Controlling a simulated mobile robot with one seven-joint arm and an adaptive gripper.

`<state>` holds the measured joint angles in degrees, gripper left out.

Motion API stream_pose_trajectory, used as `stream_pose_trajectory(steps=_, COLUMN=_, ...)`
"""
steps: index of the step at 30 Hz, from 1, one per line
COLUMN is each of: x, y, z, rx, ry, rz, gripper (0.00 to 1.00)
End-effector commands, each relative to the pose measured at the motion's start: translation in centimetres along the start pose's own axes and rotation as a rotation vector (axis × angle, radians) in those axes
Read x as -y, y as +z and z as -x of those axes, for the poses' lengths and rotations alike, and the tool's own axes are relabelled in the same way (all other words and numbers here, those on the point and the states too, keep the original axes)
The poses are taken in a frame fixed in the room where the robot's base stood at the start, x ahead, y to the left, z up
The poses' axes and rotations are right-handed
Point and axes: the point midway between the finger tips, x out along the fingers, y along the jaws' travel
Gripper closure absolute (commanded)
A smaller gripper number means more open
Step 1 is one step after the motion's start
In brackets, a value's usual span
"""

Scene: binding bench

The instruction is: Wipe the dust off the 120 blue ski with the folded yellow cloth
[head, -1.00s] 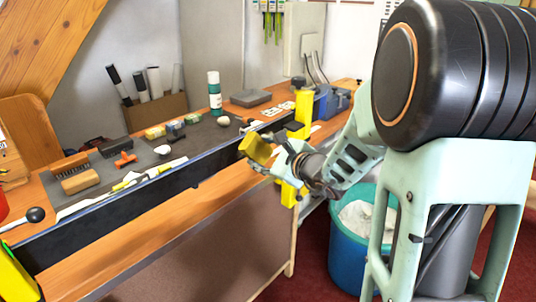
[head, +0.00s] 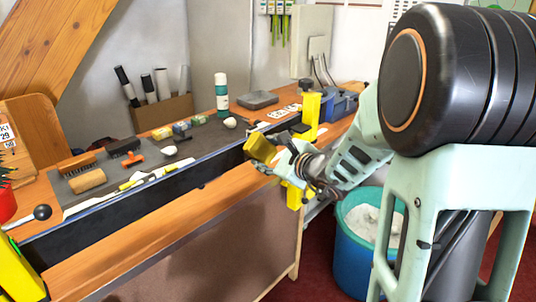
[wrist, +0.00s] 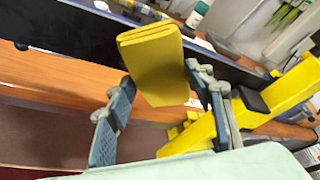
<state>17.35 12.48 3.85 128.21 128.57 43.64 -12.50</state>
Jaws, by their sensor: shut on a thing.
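My gripper (head: 277,161) is shut on the folded yellow cloth (head: 260,148). In the wrist view the cloth (wrist: 150,62) stands out between the two fingers (wrist: 160,92), its folded layers at the far end. A long dark ski (head: 130,219) runs along the bench's front edge, on its side, between yellow supports. The cloth overlaps its right part in the head view; I cannot tell whether they touch. The ski also shows as a dark band in the wrist view (wrist: 60,55). Its number and any dust are too small to make out.
A yellow support (head: 311,108) stands close to the right of my gripper, another (head: 17,272) at the near left. A blue bin (head: 358,262) stands below right.

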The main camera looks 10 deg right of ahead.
Motion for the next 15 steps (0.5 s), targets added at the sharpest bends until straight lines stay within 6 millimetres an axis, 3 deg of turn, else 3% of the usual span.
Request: stream_pose_trajectory(steps=15, x=-0.04, y=0.37, z=-0.99, rx=0.0, ry=0.0, rz=0.001, gripper=0.71)
